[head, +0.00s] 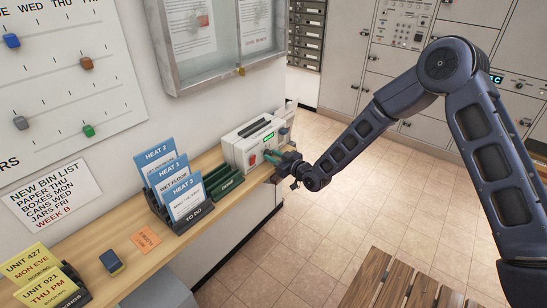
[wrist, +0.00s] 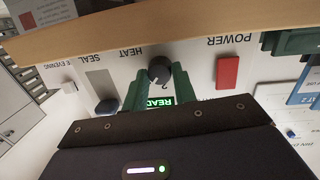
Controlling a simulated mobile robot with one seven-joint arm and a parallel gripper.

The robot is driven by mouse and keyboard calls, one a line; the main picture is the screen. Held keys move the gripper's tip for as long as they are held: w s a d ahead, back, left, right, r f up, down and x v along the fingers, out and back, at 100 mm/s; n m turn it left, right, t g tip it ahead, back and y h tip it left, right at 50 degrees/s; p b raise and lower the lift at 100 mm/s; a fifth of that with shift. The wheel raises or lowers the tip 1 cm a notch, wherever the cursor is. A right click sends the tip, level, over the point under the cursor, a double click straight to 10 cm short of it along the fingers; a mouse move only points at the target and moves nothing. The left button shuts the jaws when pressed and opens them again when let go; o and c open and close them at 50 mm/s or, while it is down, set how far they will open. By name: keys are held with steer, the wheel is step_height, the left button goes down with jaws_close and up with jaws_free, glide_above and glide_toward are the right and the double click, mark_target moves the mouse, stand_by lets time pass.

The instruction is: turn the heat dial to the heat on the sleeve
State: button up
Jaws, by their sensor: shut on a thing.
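The heat dial (wrist: 159,68) is a small dark round knob on the white machine's front panel, beside the word HEAT. My gripper (wrist: 158,76) has its green fingers closed on either side of the dial. The digit 2 shows by the dial; its exact pointer setting is hard to tell. In the head view, my gripper (head: 284,162) is at the front of the white machine (head: 240,148) and hides the dial. Blue-topped sleeves stand in a dark TO DO rack (head: 190,222); the front sleeve (head: 184,199) reads HEAT 3, the back one (head: 155,155) HEAT 2.
A red power switch (wrist: 228,71) and a dark seal lever (wrist: 107,106) flank the dial. A green READY display (wrist: 158,102) is lit. A dark green tray (head: 222,183) lies between rack and machine on the wooden counter (head: 85,252). A slatted bench (head: 385,285) stands at lower right.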

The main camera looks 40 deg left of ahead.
steer(key=shift+w+m, duration=0.1)
steer(key=shift+m, duration=0.5)
steer(key=o, duration=1)
steer(key=d+r, duration=0.1)
steer(key=d, duration=0.9)
steer(key=shift+s+d, duration=0.35)
steer(key=shift+s, duration=0.1)
